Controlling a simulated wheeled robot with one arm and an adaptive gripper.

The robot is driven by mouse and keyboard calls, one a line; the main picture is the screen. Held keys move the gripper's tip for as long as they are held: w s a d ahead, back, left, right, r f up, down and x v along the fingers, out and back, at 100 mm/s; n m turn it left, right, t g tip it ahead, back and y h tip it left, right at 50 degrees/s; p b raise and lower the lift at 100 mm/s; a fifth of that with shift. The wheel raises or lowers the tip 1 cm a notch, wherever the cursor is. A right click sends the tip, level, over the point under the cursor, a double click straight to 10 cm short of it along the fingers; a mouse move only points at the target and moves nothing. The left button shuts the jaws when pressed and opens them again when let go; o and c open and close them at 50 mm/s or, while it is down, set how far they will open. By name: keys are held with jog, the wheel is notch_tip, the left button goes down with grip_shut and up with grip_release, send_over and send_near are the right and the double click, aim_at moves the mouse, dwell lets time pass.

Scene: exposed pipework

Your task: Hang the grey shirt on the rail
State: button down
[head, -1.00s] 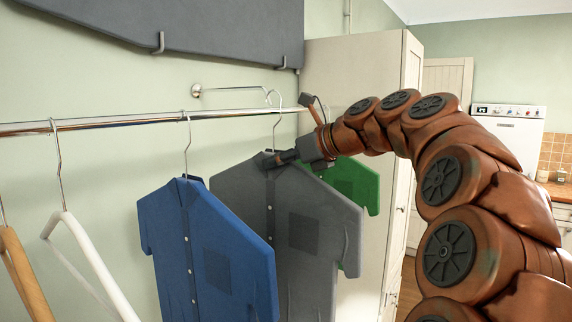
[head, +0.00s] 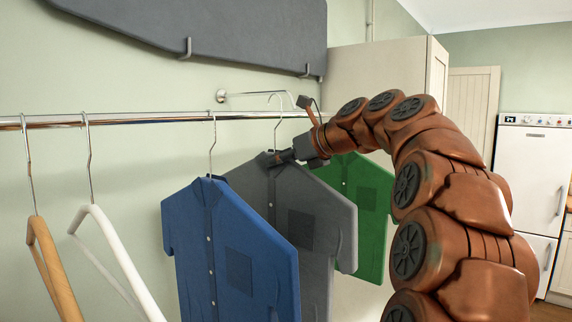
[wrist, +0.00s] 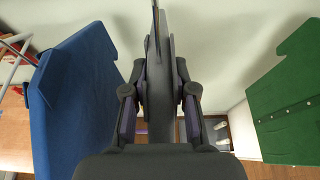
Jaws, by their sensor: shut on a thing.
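The grey shirt (head: 325,235) hangs from a hanger between the blue shirt and the green shirt. My gripper (head: 275,159) is shut on its shoulder area, just below the hanger's neck. In the wrist view the grey shirt (wrist: 160,50) stands edge-on between my fingers (wrist: 160,100). Its hanger hook (head: 277,100) rises above the line of the chrome rail (head: 130,119). I cannot tell whether the hook is around the rail or in front of it.
The blue shirt (head: 230,245) hangs close on the left, the green shirt (head: 365,200) on the right. Empty white (head: 105,250) and wooden (head: 52,270) hangers are farther left. A wall bracket (head: 222,96) and grey board (head: 210,35) are behind and above. A cabinet (head: 385,75) stands right.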

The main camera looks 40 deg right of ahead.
aim_at(271, 169)
jog(key=shift+w+a+f+b, duration=0.2)
jog(key=shift+w+f+b, duration=0.3)
jog(key=shift+w+f, duration=0.25)
jog(key=shift+w+a+f+b, duration=0.15)
jog(key=shift+w+f+b, duration=0.35)
jog(key=shift+w+f, duration=0.2)
jog(key=c, duration=0.8)
grip_release()
jog(key=shift+c, duration=0.2)
jog(key=shift+s, duration=0.1)
jog(key=v, duration=1.1)
jog(key=shift+s+d+r, duration=0.1)
jog(key=shift+s, duration=0.35)
